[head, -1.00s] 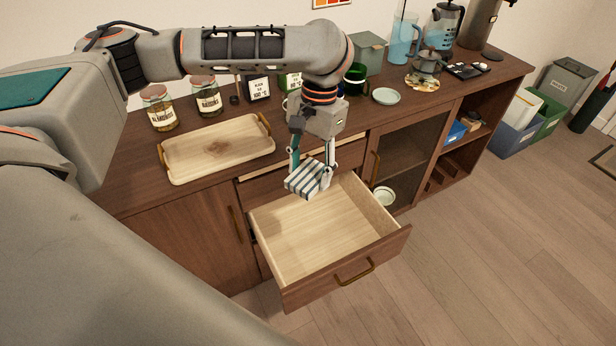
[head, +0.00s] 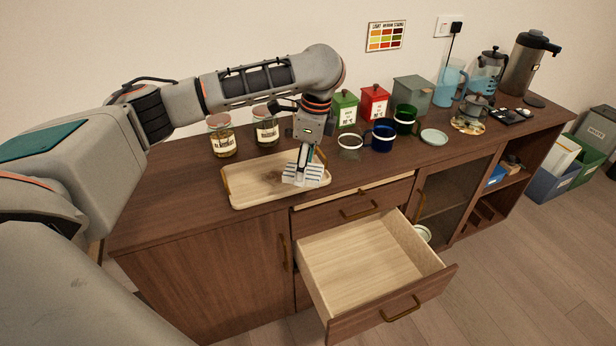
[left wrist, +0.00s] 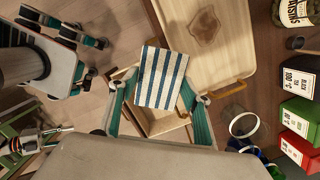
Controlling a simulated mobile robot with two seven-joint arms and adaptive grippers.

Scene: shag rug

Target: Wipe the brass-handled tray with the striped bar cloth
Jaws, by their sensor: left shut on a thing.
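The striped bar cloth (head: 303,176), white and blue, is folded into a pad and hangs from my left gripper (head: 301,165). The left wrist view shows the cloth (left wrist: 163,77) between the teal fingers. The pale wooden tray (head: 245,190) with brass handles lies on the cabinet top. My left gripper is over the tray's right part, with the cloth low over it; I cannot tell whether it touches. A brown stain (left wrist: 205,28) shows on the tray (left wrist: 225,60) in the left wrist view. My right gripper (left wrist: 97,58) shows there at upper left, open and empty.
An open empty drawer (head: 365,265) juts out below the tray. Labelled jars (head: 222,142) stand behind the tray. A clear mug (head: 350,145), a blue mug (head: 381,138), a green tin (head: 345,108) and a red tin (head: 374,104) stand to its right.

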